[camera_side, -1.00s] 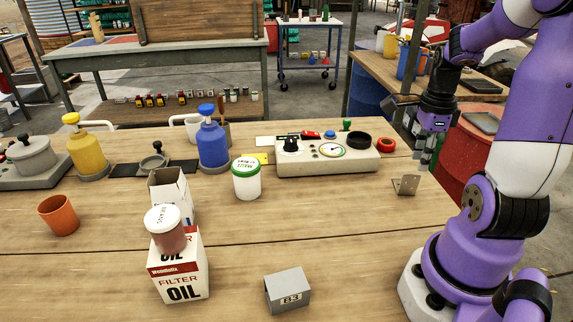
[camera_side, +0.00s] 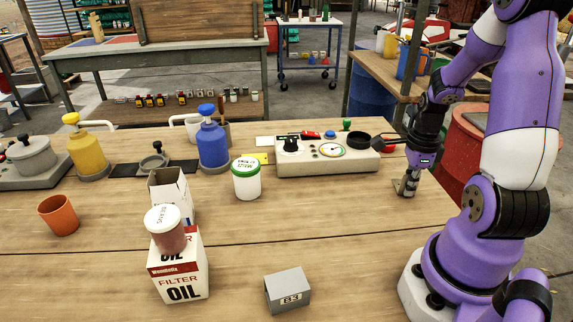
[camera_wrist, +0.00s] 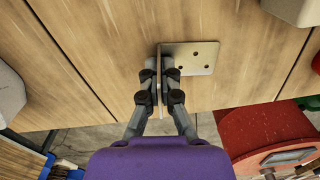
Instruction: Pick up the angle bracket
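The angle bracket (camera_wrist: 197,58) is a pale metal piece with a flat plate that has several holes and an upright flange. It rests on the wooden table near the right end. My gripper (camera_wrist: 161,78) points down over it, its two fingers close together, one on each side of the upright flange, and they look shut on it. In the side view my gripper (camera_side: 407,188) is low at the table, and its fingers hide most of the bracket.
The grey control box (camera_side: 325,160) with knob and gauge stands just left of my gripper. A red drum (camera_wrist: 262,135) stands beyond the table's edge. The tabletop (camera_side: 340,215) around the bracket's front is clear. A grey block marked 83 (camera_side: 287,290) lies nearer the front.

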